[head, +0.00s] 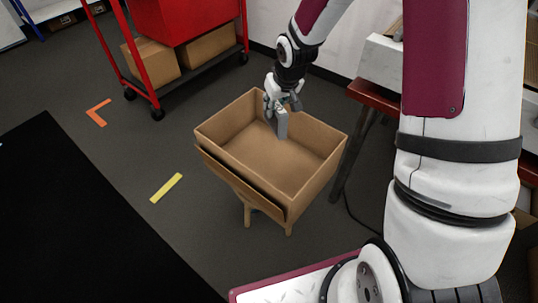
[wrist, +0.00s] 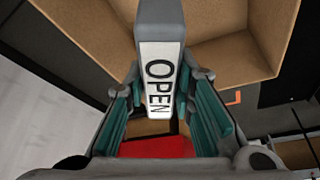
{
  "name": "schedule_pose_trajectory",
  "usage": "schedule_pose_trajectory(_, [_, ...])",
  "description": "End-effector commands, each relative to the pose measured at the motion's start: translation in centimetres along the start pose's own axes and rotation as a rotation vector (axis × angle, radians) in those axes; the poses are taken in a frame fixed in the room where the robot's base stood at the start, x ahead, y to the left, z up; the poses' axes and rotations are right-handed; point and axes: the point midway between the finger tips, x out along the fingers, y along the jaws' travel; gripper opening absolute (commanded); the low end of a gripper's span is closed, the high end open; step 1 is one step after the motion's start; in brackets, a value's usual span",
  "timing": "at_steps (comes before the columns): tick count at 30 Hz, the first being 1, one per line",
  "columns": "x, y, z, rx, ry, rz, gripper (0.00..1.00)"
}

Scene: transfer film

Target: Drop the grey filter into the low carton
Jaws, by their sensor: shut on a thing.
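The grey filter (head: 281,124) is a narrow block held in my gripper (head: 283,103), hanging over the carton's opening near its back side. In the wrist view the filter (wrist: 161,25) carries a white label reading "OPEN" and sits between the two teal-padded fingers of my gripper (wrist: 161,88). The low carton (head: 228,152) is an open, empty-looking brown box on short wooden legs. Its walls also show in the wrist view (wrist: 225,58). I cannot tell whether the filter's lower end is below the rim.
A red cart (head: 150,85) with brown boxes (head: 208,47) stands at the back left. A red-edged table (head: 368,94) stands right of the carton. Yellow tape (head: 166,187), orange tape (head: 97,112) and a black mat (head: 70,220) lie on the left floor.

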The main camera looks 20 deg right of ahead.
Motion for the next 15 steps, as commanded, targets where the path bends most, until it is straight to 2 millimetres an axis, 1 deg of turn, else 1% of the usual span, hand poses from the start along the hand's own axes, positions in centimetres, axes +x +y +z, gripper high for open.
schedule_pose_trajectory(3, [-0.08,-0.01,-0.03,0.000,0.000,0.000,0.00])
schedule_pose_trajectory(4, [-0.08,-0.01,-0.03,0.000,0.000,0.000,0.30])
schedule_pose_trajectory(5, [-0.08,-0.01,-0.03,0.000,0.000,0.000,0.36])
schedule_pose_trajectory(6, [-0.08,-0.01,-0.03,0.000,0.000,0.000,0.45])
schedule_pose_trajectory(15, [-0.09,-0.01,0.00,0.000,-0.001,0.000,0.46])
